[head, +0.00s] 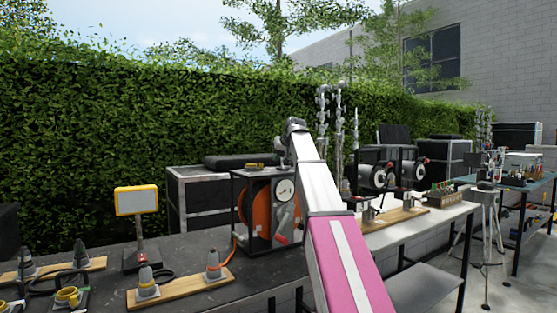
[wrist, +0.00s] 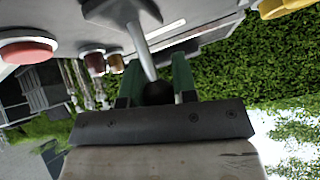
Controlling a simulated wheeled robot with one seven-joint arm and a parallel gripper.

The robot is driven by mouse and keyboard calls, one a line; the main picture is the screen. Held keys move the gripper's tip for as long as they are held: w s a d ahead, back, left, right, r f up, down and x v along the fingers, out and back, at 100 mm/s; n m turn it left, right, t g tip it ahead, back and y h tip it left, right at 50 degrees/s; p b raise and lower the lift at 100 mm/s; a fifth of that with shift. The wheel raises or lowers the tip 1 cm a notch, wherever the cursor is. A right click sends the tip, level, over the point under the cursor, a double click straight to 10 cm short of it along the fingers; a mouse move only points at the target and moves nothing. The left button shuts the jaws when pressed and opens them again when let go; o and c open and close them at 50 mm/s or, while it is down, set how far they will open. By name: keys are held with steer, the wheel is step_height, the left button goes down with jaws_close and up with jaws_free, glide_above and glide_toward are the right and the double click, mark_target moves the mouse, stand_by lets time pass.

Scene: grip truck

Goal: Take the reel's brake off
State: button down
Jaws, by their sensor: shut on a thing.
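In the wrist view, a grey metal lever (wrist: 140,45) stands out from a dark base on a grey panel. It ends in a dark round knob (wrist: 158,93). My gripper (wrist: 156,80) has its two green-faced fingers closed on either side of the knob and is shut on it. In the head view, the reel (head: 258,212) is an orange drum in a black frame, with a white dial and a grey panel bearing a red-tipped part (head: 281,239). My white and pink arm passes beside it on the right. I cannot make out my fingers there.
A red button (wrist: 30,50) and two smaller knobs lie left of the lever in the wrist view. A yellow-framed lamp (head: 136,200) and a cone board (head: 180,288) stand left of the reel. Metal clamp stands and other gear fill the bench to the right.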

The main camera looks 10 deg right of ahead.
steer(key=shift+s+d+r+t+y, duration=0.15)
steer(key=shift+s+t+y, duration=0.3)
steer(key=shift+t, duration=0.55)
steer(key=shift+s+d+r+t+y, duration=0.1)
steer(key=shift+s+d+t+y, duration=0.2)
steer(key=shift+s+t, duration=0.5)
steer(key=shift+w+t, duration=0.2)
steer(key=shift+t, duration=0.2)
steer(key=c, duration=0.9)
jaws_free()
steer(key=v, duration=1.1)
steer(key=shift+w, duration=0.1)
